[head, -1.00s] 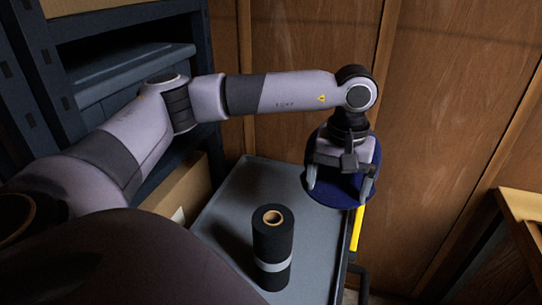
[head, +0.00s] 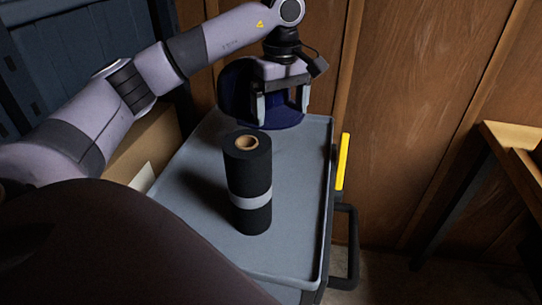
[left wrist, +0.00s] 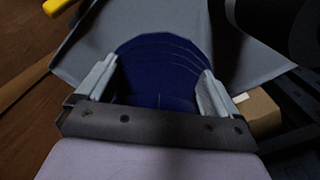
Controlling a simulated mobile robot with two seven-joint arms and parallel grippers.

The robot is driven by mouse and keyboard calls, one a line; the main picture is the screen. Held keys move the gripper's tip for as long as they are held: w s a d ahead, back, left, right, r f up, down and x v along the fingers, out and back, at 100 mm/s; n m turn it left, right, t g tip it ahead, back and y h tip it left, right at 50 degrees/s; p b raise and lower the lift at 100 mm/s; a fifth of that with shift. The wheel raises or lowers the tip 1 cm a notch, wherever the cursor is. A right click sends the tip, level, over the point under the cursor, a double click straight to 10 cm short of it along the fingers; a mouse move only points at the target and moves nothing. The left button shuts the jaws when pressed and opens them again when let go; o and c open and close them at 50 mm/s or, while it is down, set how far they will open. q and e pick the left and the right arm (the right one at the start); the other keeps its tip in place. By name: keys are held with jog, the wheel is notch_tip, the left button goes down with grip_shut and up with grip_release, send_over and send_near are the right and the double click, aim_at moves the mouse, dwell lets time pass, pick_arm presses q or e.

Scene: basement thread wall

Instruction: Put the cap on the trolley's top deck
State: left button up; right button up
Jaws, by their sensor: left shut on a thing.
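The dark blue cap (head: 237,88) is in my left gripper (head: 281,112), over the far end of the trolley's grey top deck (head: 190,225). I cannot tell whether the cap touches the deck. In the left wrist view the cap (left wrist: 160,65) fills the space between the two fingers of the left gripper (left wrist: 160,88), which are shut on it. The deck (left wrist: 95,45) shows beyond the cap there. My right gripper is not in view.
A black roll (head: 248,180) with a grey band stands upright on the deck, nearer than the cap. A yellow piece (head: 343,161) and a dark handle (head: 350,245) are at the deck's right side. A cardboard box (head: 145,150) and shelving are at the left; a wooden wall (head: 420,90) stands behind.

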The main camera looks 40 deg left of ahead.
aim_at(279, 175)
pick_arm(q)
notch_tip(279, 175, down, 15)
jog(key=shift+f+b, duration=0.1)
jog(key=shift+b, duration=0.6)
jog(key=o, duration=0.7)
notch_tip(279, 175, up, 12)
jog(key=shift+r+p, duration=0.1)
jog(key=shift+p, duration=0.55)
